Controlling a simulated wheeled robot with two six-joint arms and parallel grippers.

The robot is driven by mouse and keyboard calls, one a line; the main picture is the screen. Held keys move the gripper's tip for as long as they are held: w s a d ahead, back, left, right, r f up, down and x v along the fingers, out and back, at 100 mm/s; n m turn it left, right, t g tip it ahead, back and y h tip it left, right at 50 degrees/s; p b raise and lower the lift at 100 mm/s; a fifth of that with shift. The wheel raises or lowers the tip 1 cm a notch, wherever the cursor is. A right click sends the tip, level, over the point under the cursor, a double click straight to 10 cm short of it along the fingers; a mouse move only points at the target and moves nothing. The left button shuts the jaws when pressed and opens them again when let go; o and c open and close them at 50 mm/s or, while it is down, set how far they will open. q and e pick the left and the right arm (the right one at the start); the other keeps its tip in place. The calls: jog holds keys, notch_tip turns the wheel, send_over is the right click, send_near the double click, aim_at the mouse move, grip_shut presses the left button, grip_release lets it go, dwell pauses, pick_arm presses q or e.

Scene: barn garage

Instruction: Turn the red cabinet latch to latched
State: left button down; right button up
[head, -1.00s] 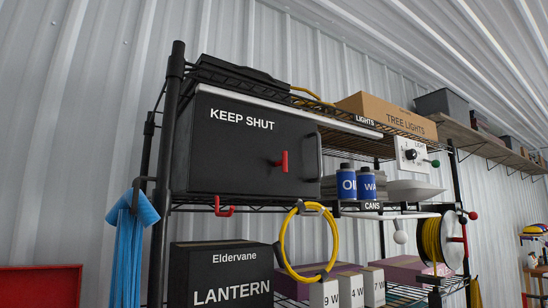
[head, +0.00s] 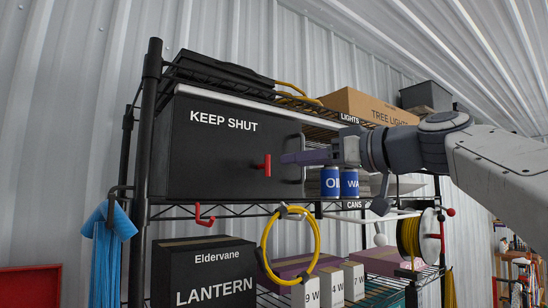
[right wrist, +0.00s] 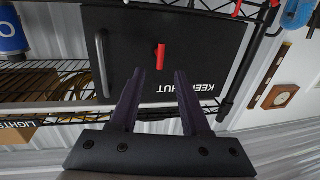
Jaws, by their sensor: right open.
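The red cabinet latch (head: 266,165) is on the right part of the front of the black "KEEP SHUT" cabinet (head: 200,160). Its handle runs up and down in the head view. The latch also shows in the right wrist view (right wrist: 160,54), beyond and between the fingertips. My right gripper (head: 284,158) comes in from the right in the head view, just right of the latch and in front of the cabinet's bar handle (head: 303,165). In the right wrist view its two dark fingers (right wrist: 160,73) are spread and empty, apart from the latch. My left gripper is not in view.
Blue cans (head: 349,183) stand right of the cabinet, below my right arm. A red hook (head: 205,216) and a yellow coil (head: 290,245) hang under the cabinet shelf. A "TREE LIGHTS" box (head: 368,105) is on the top shelf. The space before the cabinet's left half is clear.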

aim_at(263, 166)
jog(key=p+x, duration=0.3)
jog(key=x, duration=0.4)
jog(key=shift+w, duration=0.15)
jog(key=shift+a, duration=0.1)
grip_shut()
